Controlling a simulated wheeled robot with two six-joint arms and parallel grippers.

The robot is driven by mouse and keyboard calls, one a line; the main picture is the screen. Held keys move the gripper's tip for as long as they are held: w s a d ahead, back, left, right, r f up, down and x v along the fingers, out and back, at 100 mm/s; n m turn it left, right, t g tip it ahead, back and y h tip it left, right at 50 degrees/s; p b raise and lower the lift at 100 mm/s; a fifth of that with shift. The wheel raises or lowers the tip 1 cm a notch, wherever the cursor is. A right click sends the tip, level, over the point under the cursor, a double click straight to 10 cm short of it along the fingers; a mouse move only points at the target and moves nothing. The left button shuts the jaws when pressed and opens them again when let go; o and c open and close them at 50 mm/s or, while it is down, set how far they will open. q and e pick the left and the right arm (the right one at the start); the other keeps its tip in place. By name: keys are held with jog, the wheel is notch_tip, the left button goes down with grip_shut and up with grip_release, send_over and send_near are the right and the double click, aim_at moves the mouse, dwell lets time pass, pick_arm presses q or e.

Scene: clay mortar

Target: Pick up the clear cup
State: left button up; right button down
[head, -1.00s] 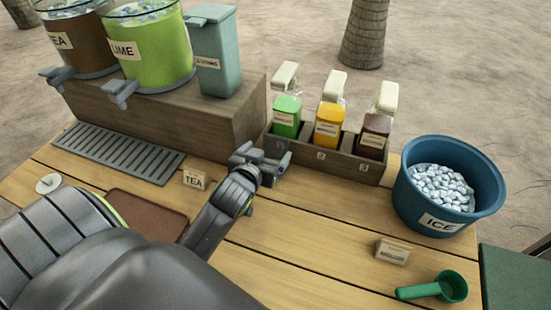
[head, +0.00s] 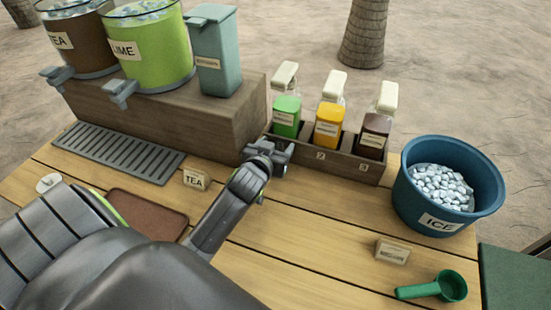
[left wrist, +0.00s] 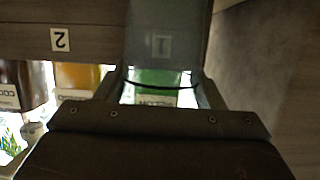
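My left gripper (head: 277,152) is low in front of the left end of the bottle rack, near the wooden block. In the left wrist view its two fingers (left wrist: 163,90) stand apart. A see-through, greyish shape with a dark curved rim (left wrist: 163,45) lies between them, in front of the rack's "1" label; it looks like the clear cup. Whether the fingers touch it is unclear. I cannot make out the clear cup in the head view, where the gripper covers that spot. My right gripper is out of view.
The rack (head: 345,165) holds green, orange and dark bottles. Lime (head: 165,45) and tea (head: 75,35) dispensers and a teal bin (head: 215,60) stand on the wooden block. The front middle planks are clear.

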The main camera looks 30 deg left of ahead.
pick_arm(q)
jog(key=c, duration=0.7)
jog(key=shift+r, duration=0.15)
